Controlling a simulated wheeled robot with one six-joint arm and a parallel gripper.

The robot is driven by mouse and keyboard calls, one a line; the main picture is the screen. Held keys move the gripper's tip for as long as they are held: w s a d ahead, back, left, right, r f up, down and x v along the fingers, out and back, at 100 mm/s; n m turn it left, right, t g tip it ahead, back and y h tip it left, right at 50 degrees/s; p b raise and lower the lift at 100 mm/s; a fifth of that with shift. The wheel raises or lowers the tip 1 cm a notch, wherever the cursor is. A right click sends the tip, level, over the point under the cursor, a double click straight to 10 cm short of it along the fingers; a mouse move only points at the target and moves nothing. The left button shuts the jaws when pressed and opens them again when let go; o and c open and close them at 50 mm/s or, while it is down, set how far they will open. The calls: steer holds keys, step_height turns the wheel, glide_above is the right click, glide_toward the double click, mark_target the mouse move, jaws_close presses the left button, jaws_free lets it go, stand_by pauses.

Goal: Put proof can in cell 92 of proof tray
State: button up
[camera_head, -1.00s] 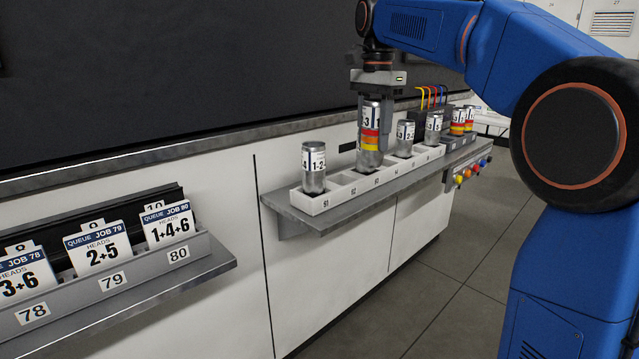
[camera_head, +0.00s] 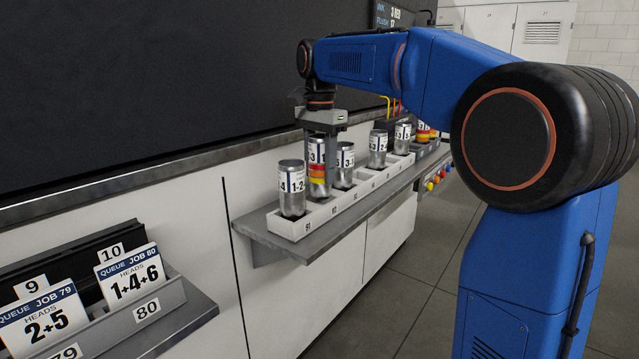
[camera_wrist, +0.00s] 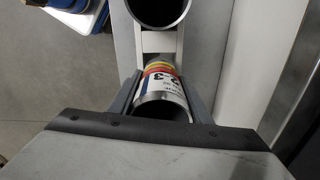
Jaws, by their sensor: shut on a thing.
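The proof can (camera_head: 318,178), silver with a white label and red, orange and yellow bands, is upright in my gripper (camera_head: 318,150). My gripper is shut on its upper part. The can is at cell 92 of the grey proof tray (camera_head: 322,216), between the can in cell 91 (camera_head: 292,190) and another can (camera_head: 344,165) to the right. Its lower end is at or just above the cell; I cannot tell whether it rests on the floor. In the wrist view the held can (camera_wrist: 162,92) lies between both fingers, with one neighbouring can's open rim (camera_wrist: 160,8) above it.
The tray stands on a narrow grey shelf (camera_head: 285,247) along a white cabinet. More cans (camera_head: 378,148) stand farther along. A rack of white job cards (camera_head: 128,274) is at lower left. Coloured buttons (camera_head: 437,178) are at the shelf's far end. The floor on the right is open.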

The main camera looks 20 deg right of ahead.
mark_target(321, 136)
steer(key=shift+f, duration=1.85)
steer(key=shift+f, duration=0.15)
steer(key=o, duration=1)
steer(key=shift+o, duration=0.2)
step_height(321, 136, up, 12)
steer(key=shift+r, duration=0.15)
